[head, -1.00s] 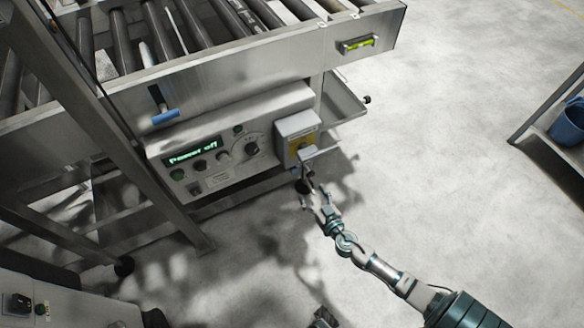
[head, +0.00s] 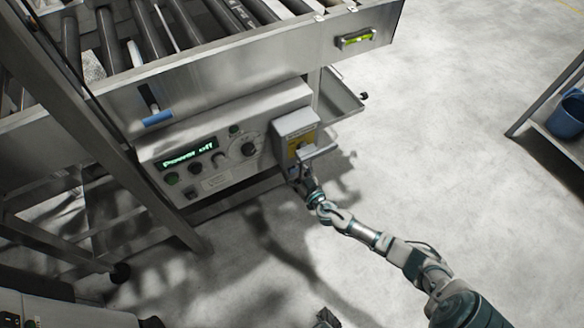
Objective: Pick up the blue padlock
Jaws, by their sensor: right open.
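My right gripper (head: 299,177) is open, just below and in front of the grey switch box (head: 282,131) with a yellow face on the washer's panel. Its fingertips are small and dark against the underside of the box's grey handle. I cannot make out the blue padlock clearly. A tiny bluish spot shows by the fingertips under the box, but I cannot tell whether it is the padlock or part of my gripper.
The control panel (head: 215,182) reads "Power off" and has several knobs. A blue-handled lever (head: 158,118) is above it. A metal tray (head: 340,92) juts out right of the box. A blue bucket (head: 567,118) stands on a shelf at far right. The floor between is clear.

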